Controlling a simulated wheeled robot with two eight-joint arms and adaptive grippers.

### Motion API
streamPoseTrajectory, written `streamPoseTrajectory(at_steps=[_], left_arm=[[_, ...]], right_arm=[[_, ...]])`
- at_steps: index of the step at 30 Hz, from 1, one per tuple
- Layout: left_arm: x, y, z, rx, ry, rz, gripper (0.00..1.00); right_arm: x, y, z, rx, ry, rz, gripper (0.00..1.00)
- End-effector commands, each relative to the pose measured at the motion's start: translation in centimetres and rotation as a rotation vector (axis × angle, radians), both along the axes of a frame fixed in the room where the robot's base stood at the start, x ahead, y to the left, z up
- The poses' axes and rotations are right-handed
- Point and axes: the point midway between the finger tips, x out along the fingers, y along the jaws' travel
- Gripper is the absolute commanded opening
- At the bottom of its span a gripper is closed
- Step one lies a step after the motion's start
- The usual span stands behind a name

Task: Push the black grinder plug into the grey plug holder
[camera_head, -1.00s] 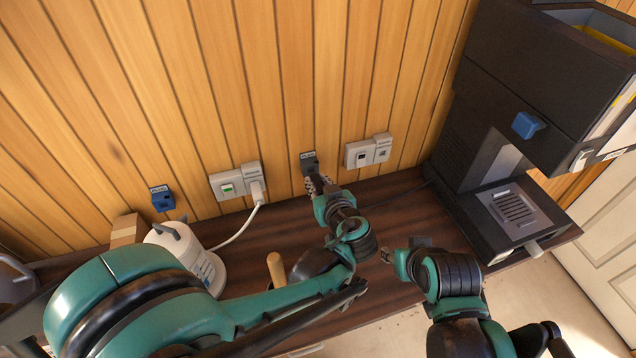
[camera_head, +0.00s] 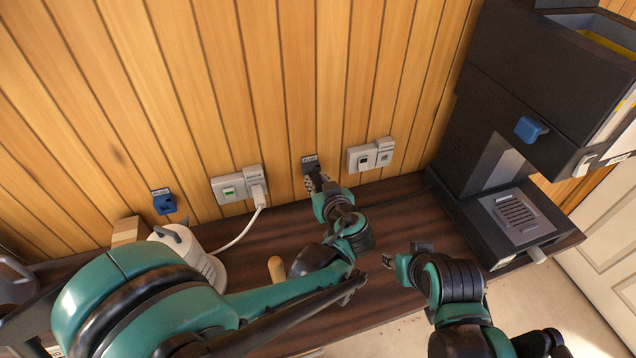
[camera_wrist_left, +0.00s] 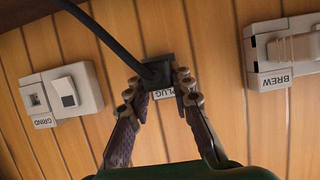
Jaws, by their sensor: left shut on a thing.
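The grey plug holder (camera_head: 310,162), with a PLUG label, is on the wooden wall between two socket panels. My left gripper (camera_head: 319,183) is right at it. In the left wrist view, my left gripper (camera_wrist_left: 160,93) is shut on the black grinder plug (camera_wrist_left: 158,70), whose black cable (camera_wrist_left: 103,32) runs off to the upper left. The plug is in front of the holder and hides most of it; part of the PLUG label shows below. I cannot tell how far the plug is in. My right gripper (camera_head: 389,260) is over the bench, away from the holder; its fingers are unclear.
The GRIND socket panel (camera_head: 360,158) is to the right. The BREW panel (camera_head: 226,189) holds a white plug (camera_head: 258,193). A blue holder (camera_head: 162,203) is further left. A dark grinder machine (camera_head: 480,150) stands right, a white kettle-like appliance (camera_head: 205,262) left.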

Motion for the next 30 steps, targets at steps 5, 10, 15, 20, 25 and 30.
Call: streamPoseTrajectory(at_steps=[5,10,15,20,25,30], left_arm=[[0.2,0.0,0.0,0.0,0.0,0.0,0.0],[0.1,0.0,0.0,0.0,0.0,-0.001,0.24],[0.1,0.0,0.0,0.0,0.0,-0.001,0.46],[0.1,0.0,0.0,0.0,0.0,-0.001,0.46],[-0.3,-0.2,0.2,-0.001,0.0,-0.002,0.46],[-1.3,-0.5,0.7,-0.001,0.0,-0.002,0.46]], right_arm=[[0.0,0.0,0.0,0.0,0.0,0.0,0.4],[0.0,0.0,0.0,0.0,0.0,0.0,0.4],[0.0,0.0,0.0,0.0,0.0,0.0,0.4],[0.0,0.0,0.0,0.0,0.0,0.0,0.4],[0.0,0.0,0.2,0.0,0.0,0.0,0.4],[0.0,0.0,0.5,0.0,0.0,0.0,0.4]])
